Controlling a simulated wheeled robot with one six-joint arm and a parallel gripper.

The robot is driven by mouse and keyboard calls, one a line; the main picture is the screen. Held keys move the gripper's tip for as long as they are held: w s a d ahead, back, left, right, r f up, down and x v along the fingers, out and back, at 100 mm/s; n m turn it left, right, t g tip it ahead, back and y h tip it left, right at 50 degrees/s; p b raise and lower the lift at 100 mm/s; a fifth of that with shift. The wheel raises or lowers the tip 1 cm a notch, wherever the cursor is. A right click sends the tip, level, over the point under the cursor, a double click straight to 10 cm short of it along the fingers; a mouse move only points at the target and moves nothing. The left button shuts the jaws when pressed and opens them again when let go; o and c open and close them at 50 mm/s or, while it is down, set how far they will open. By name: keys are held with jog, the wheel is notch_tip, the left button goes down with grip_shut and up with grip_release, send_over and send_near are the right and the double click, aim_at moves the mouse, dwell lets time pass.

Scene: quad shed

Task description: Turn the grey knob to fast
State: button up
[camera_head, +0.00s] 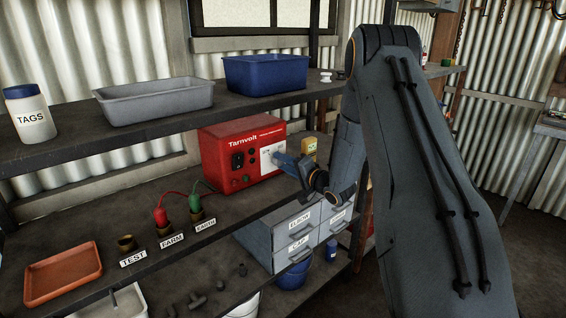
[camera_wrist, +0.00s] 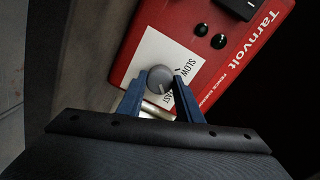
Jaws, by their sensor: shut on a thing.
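The grey knob (camera_wrist: 160,77) sits on a white label plate (camera_wrist: 152,48) on the face of the red Tarnvolt unit (camera_wrist: 222,62). My gripper (camera_wrist: 159,84) has its two blue fingers on either side of the knob, shut on it. The word SLOW shows beside the knob, and a partly covered word ending in "AST" shows by the right finger. I cannot tell clearly which way the knob points. In the head view the red unit (camera_head: 220,165) stands on the lower shelf. My gripper (camera_head: 281,160) reaches its right front there and hides the knob.
Red and green clamps (camera_head: 161,214) stand on posts labelled FARM and EARTH, left of the unit. A yellow item (camera_head: 309,146) stands close to its right. The upper shelf (camera_head: 180,118) with a grey tub and blue tub overhangs the unit. Drawers (camera_head: 293,232) are below.

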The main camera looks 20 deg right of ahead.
jog(key=shift+m, duration=0.4)
jog(key=o, duration=1)
jog(key=shift+o, duration=0.2)
jog(key=b+v, duration=0.1)
jog(key=v, duration=0.6)
jog(key=shift+s+b, duration=0.35)
jog(key=shift+b, duration=0.05)
jog(key=shift+d, duration=0.15)
